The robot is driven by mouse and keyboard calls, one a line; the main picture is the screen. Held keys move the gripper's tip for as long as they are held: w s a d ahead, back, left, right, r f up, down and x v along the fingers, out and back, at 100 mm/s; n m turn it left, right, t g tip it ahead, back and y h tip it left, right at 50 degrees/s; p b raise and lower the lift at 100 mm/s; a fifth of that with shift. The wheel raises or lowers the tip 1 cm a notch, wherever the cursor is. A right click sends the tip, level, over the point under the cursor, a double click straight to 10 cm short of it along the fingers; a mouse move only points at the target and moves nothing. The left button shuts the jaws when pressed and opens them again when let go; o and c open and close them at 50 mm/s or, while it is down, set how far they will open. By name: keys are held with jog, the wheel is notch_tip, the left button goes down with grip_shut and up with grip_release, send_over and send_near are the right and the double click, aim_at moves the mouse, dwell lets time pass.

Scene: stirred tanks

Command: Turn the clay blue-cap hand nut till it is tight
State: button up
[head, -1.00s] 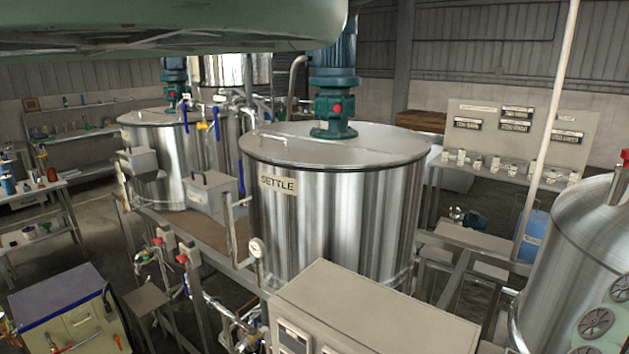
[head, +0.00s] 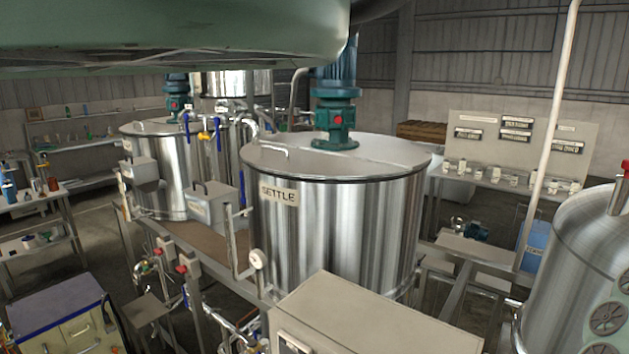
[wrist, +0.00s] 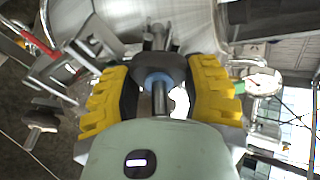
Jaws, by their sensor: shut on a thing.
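In the wrist view, the hand nut (wrist: 160,68) is a dark grey-brown round piece with a blue ring at its middle. It sits between the two yellow-padded fingers of my gripper (wrist: 163,82). My gripper is shut on it, with one finger on each side. The fingers and the gripper's pale green body hide part of the nut. A metal stem shows beyond it, in front of a steel surface. I cannot tell from the picture how tight the nut is. My gripper does not show in the head view.
In the head view, the steel SETTLE tank (head: 335,230) stands in the middle, with a grey box (head: 370,315) before it. Pipes and valves (head: 195,285) run at its lower left. In the wrist view, a round dial (wrist: 262,82) is close on the right and a red handle (wrist: 38,42) at left.

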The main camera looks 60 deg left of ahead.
jog(key=shift+f+m, duration=0.1)
jog(key=shift+m, duration=0.2)
dwell(0.4)
jog(key=o, duration=1.2)
jog(key=v, duration=0.7)
jog(key=shift+s+r, duration=0.2)
